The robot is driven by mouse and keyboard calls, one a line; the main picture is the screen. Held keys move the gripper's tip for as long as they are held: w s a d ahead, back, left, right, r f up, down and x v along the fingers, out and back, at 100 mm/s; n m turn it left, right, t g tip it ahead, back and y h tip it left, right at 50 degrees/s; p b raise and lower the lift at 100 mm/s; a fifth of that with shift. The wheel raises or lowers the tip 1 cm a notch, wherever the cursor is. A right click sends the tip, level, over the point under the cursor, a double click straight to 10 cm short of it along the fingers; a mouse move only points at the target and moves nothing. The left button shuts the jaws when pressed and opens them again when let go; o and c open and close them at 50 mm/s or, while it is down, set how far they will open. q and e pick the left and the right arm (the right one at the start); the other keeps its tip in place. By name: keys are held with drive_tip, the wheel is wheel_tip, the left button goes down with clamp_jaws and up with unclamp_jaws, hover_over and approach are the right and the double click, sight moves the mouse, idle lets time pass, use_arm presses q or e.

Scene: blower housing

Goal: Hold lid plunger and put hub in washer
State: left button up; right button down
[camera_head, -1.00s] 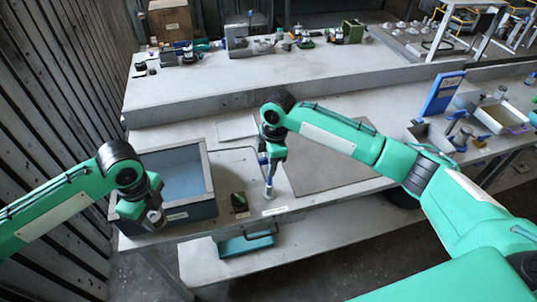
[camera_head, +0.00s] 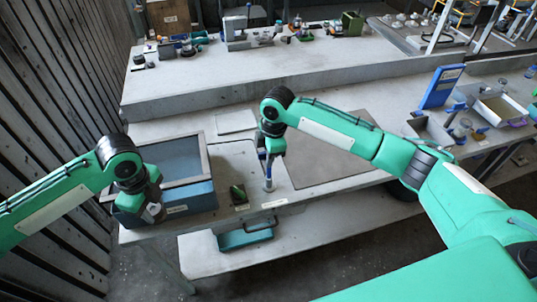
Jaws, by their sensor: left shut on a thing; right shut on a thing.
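The washer (camera_head: 201,197) is a blue-grey open-topped box with a pale rim, at the left of the lower bench. My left gripper (camera_head: 152,213) is over its front left corner, shut on a small greyish piece that looks like the hub; the fingers and wrist hide most of it. My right gripper (camera_head: 268,162) points down to the right of the washer. It is shut on a slim upright rod, the lid plunger (camera_head: 268,180), near the bench's front edge. I cannot tell whether the left piece touches the washer wall.
A small dark and green block (camera_head: 238,195) sits between the washer and the plunger. A flat grey plate (camera_head: 325,158) lies right of my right gripper. A teal case (camera_head: 245,236) is on the lower shelf. A blue stand (camera_head: 441,87) and trays (camera_head: 500,107) are at the right.

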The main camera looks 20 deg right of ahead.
sight(175, 165)
drive_tip(key=shift+f, duration=2.5)
use_arm(q)
drive_tip(key=w+d+f, duration=0.1)
drive_tip(key=w, duration=0.4)
drive_tip(key=w+d, duration=0.2)
drive_tip(key=w, duration=0.3)
drive_tip(key=w+d+f, duration=0.1)
drive_tip(key=w+d, duration=0.1)
drive_tip(key=w, duration=0.3)
drive_tip(key=shift+w+d+f, duration=0.1)
drive_tip(key=shift+d+f, duration=0.1)
drive_tip(key=shift+f, duration=0.1)
use_arm(e)
drive_tip(key=shift+r, duration=0.1)
use_arm(q)
drive_tip(key=shift+w+f, duration=0.15)
drive_tip(key=shift+f, duration=0.05)
wheel_tip(175, 165, down, 10)
drive_tip(key=shift+d+r, duration=0.1)
drive_tip(key=o, duration=1)
drive_tip(key=shift+o, duration=0.2)
